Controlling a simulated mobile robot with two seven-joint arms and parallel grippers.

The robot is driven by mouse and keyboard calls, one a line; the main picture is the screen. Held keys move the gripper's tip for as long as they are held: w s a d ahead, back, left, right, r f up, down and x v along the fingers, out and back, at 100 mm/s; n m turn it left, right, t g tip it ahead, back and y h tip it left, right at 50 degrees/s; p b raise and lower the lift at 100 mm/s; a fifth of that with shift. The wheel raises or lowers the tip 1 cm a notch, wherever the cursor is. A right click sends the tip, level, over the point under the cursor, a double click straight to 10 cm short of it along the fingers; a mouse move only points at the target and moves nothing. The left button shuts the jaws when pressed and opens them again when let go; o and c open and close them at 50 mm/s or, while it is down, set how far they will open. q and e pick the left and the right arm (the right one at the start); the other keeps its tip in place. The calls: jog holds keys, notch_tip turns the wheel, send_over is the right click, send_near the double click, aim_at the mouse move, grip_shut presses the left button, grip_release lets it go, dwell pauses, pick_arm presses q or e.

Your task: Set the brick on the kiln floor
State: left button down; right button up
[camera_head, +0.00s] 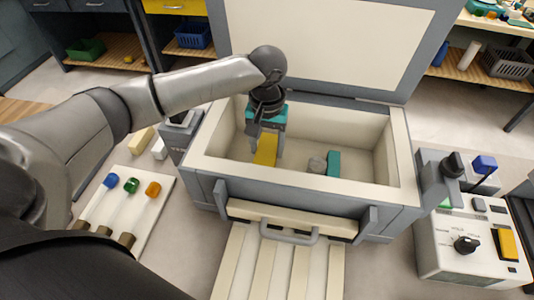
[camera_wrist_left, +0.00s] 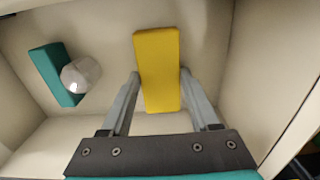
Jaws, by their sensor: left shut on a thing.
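A yellow brick (camera_head: 266,149) is inside the open kiln (camera_head: 205,168), in its left part. My left gripper (camera_head: 266,138) reaches down into the kiln and is shut on the brick. In the left wrist view the yellow brick (camera_wrist_left: 158,70) lies between the two fingers (camera_wrist_left: 160,92), above the pale kiln floor (camera_wrist_left: 110,25). I cannot tell whether the brick touches the floor. My right gripper is not in view.
A teal block (camera_head: 333,163) and a pale grey rounded piece (camera_head: 317,165) stand on the kiln floor to the right. The kiln lid (camera_head: 320,40) is raised at the back. A control box (camera_head: 470,240) stands right. A white board (camera_head: 120,205) with coloured-tipped rods lies left.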

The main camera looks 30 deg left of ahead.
aim_at(267, 150)
pick_arm(q)
notch_tip(267, 150, down, 2)
jog(key=shift+f, duration=0.25)
jog(key=shift+f, duration=0.2)
jog(key=shift+c, duration=0.6)
grip_release()
jog(key=shift+r, duration=0.15)
notch_tip(267, 150, up, 12)
jog(key=p, duration=0.2)
